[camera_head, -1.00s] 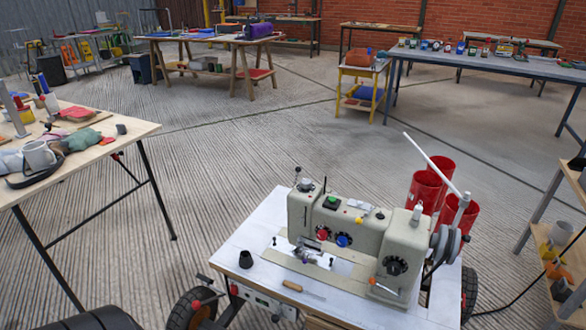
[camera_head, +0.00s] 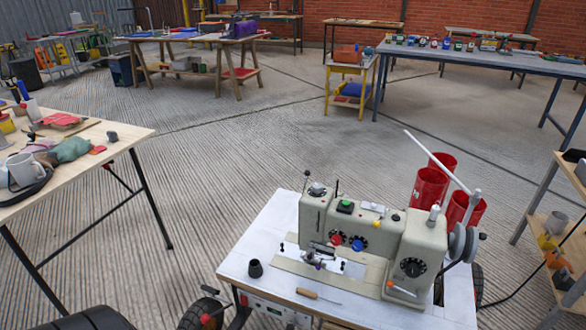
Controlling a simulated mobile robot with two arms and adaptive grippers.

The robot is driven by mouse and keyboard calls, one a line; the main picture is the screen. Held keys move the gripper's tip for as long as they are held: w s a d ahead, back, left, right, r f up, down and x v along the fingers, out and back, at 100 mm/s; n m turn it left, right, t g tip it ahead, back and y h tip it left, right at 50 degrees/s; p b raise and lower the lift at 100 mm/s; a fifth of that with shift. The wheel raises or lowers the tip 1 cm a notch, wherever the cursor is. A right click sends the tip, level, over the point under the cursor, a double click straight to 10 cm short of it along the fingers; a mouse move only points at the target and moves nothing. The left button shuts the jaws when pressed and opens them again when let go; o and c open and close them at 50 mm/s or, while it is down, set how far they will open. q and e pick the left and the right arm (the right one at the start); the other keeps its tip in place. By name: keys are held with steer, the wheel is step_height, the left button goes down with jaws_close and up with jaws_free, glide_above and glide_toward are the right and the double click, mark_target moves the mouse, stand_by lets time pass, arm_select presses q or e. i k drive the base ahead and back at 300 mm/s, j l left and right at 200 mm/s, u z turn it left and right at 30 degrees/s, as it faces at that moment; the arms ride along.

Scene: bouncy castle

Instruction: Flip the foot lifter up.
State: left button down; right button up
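A beige sewing machine (camera_head: 365,242) stands on a white-topped wheeled cart (camera_head: 250,235) at the lower centre right. Its needle and presser foot area (camera_head: 322,257) is at the front left, too small to make out in detail. A small lever with an orange tip (camera_head: 399,287) sticks out low on the machine's front right, below a black dial (camera_head: 412,267). I cannot tell for certain which part is the foot lifter. Neither of my grippers is in view, and nothing touches the machine.
A black cup-like piece (camera_head: 255,268) and a wooden-handled tool (camera_head: 312,296) lie on the cart top. Red cylinders (camera_head: 428,190) stand behind the machine. A cluttered wooden table (camera_head: 120,140) is at left, shelves (camera_head: 545,190) at right. The floor between is clear.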

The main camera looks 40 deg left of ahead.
mark_target(306, 173)
steer(key=k+j, duration=0.1)
steer(key=j, duration=0.3)
steer(key=j+z, duration=0.15)
steer(key=j, duration=0.25)
steer(key=k+j, duration=0.15)
steer(key=j, duration=0.2)
steer(key=k+j+z, duration=0.1)
steer(key=j, duration=0.3)
steer(key=k+j+z, duration=0.1)
steer(key=j, duration=0.3)
